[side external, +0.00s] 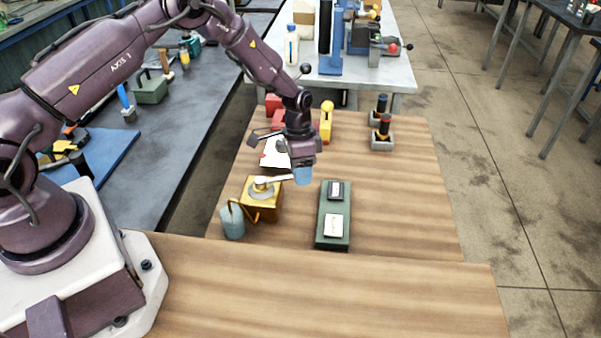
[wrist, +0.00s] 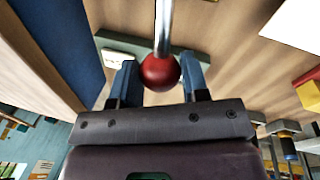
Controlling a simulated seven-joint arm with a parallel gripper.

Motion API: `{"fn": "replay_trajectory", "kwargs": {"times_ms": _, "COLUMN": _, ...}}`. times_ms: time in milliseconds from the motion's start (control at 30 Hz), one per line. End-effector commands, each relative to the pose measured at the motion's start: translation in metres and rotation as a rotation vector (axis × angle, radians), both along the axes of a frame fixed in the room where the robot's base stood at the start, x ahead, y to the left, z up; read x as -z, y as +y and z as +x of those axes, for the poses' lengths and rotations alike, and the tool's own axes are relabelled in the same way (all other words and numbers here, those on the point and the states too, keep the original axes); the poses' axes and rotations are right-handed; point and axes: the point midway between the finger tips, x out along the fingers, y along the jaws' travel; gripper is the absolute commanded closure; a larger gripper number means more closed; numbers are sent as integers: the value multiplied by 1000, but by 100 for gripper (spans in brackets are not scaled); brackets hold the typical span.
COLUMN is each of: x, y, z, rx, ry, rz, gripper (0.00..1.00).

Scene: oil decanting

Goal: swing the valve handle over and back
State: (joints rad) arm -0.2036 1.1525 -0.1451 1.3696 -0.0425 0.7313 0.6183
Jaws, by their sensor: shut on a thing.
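The valve handle shows in the side view as a pale lever (side external: 277,180) reaching right from the top of a gold-yellow block (side external: 266,205) on the wooden table. In the wrist view the handle is a shiny metal rod (wrist: 163,28) ending in a red ball knob (wrist: 160,73). My gripper (side external: 303,176) is at the lever's right end, with its blue fingers pointing down. In the wrist view its two fingers (wrist: 160,80) are shut on the red knob from both sides. The knob is hidden by the fingers in the side view.
A clear beaker (side external: 232,224) stands left of the block beside its bent spout. A dark green tray (side external: 334,246) with two small items lies just right of my gripper. A white sheet (side external: 272,153) and a yellow object (side external: 326,120) are behind. The table's right side is mostly clear.

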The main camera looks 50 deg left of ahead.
Motion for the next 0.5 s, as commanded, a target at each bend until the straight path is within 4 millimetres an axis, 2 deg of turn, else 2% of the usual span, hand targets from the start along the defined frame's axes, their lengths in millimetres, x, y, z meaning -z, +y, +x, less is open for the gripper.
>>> {"fn": "replay_trajectory", "kwargs": {"times_ms": 500, "x": -1, "y": 43, "z": 17, "rx": -476, "ry": -1, "rz": 1, "gripper": 100}}
